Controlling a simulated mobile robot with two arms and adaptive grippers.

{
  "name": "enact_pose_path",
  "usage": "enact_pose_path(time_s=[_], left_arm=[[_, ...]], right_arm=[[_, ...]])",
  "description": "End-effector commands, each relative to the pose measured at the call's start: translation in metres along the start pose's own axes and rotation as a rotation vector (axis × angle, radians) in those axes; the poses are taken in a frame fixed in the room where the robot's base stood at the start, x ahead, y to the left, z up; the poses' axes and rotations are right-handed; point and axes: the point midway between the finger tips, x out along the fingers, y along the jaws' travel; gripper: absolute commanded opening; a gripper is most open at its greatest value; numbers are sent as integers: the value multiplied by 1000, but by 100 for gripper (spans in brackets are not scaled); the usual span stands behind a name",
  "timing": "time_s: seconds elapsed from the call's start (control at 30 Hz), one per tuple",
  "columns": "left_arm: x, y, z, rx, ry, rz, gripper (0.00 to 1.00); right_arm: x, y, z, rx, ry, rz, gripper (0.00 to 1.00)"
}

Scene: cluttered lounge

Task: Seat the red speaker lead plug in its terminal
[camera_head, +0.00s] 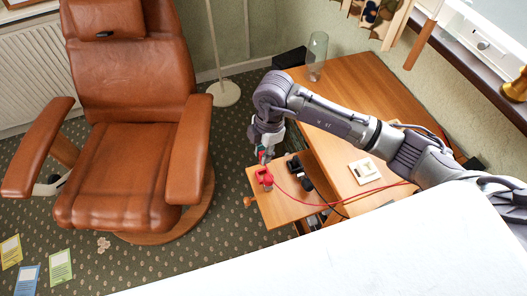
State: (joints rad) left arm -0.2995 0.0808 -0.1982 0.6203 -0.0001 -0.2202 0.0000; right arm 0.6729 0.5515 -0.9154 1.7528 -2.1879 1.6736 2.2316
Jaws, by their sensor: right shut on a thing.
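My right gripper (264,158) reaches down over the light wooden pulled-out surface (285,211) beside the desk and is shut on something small. A red plug-like piece (264,178) shows directly under its fingertips; whether it is the held plug or a red terminal is too small to tell. A red lead (318,205) runs from there to the right across the wood. Small black blocks (296,167) stand just right of the gripper. The contact at the fingertips is hidden. My left gripper is out of view.
The wooden desk (345,82) carries a glass cylinder (316,56) and a cream square plate (365,171). A brown leather armchair (125,172) stands at left. A white lamp base (224,93) stands behind it. Cards (60,266) lie on the carpet. A white surface (400,250) fills the lower right.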

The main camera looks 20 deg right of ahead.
Motion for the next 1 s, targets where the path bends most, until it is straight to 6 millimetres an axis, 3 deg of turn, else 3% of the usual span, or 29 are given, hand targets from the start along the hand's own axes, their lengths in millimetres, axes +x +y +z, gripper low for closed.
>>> enact_pose_path(time_s=[0.37, 1.0], left_arm=[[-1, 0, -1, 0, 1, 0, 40], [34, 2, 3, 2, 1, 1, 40]], right_arm=[[0, 0, 1, -29, 9, -1, 0], [52, 0, 6, -29, 8, -2, 0]])
